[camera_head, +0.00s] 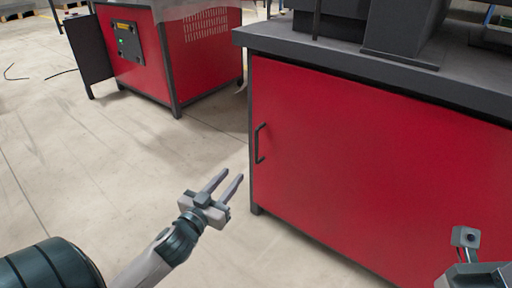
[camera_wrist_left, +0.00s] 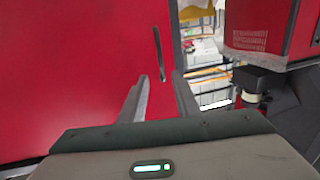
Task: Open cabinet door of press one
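The red cabinet door (camera_head: 345,165) fills the right of the head view and looks shut under a dark grey top. Its black bar handle (camera_head: 260,143) is upright near the door's left edge. My left gripper (camera_head: 228,178) is open and empty, in front and to the left of the door, below and apart from the handle in the head view. In the left wrist view the handle (camera_wrist_left: 159,54) shows beyond the fingers, and the door (camera_wrist_left: 75,75) fills the left side. Part of my right arm (camera_head: 468,255) shows at the lower right; its fingertips cannot be made out.
Another red machine cabinet (camera_head: 205,55) with a dark side panel stands at the back left. The dark worktop edge (camera_head: 380,80) overhangs the door. The pale floor (camera_head: 100,150) between my left arm and the cabinets is clear.

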